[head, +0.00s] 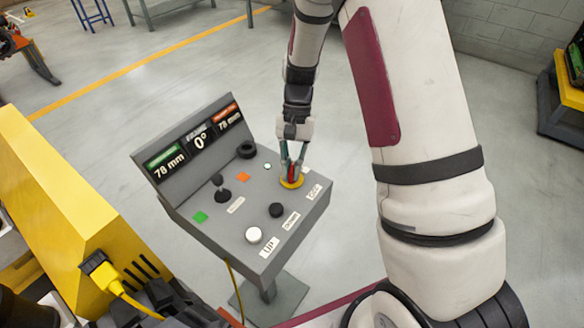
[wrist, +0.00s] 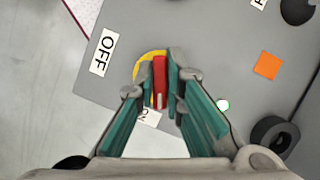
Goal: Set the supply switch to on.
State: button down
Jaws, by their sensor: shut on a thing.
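The supply switch is a red handle (wrist: 160,76) on a round yellow plate (wrist: 143,67) on the grey console. In the head view the yellow plate (head: 292,184) is at the panel's far right edge. My gripper (wrist: 161,78) is shut on the red handle, one finger on each side. A white mark shows on the handle's lower end in the wrist view, close to the partly hidden ON label (wrist: 149,118). The OFF label (wrist: 104,53) lies to the left of the plate. In the head view my gripper (head: 292,164) points down onto the switch.
The console (head: 235,200) also bears a small lit lamp (wrist: 222,104), an orange square (wrist: 267,65), a black ring-shaped knob (wrist: 274,136), a black joystick (head: 219,188) and a white button (head: 253,235). A yellow machine (head: 60,190) stands at left.

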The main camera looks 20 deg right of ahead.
jog(key=shift+m+t+y, duration=0.6)
jog(key=shift+m+t, duration=0.1)
jog(key=shift+m, duration=1.5)
jog(key=c, duration=1.7)
grip_release()
jog(key=shift+r, duration=0.1)
jog(key=v, duration=1.1)
jog(key=shift+w+d+r, duration=0.1)
jog(key=shift+d+r, duration=0.1)
jog(key=shift+r, duration=0.15)
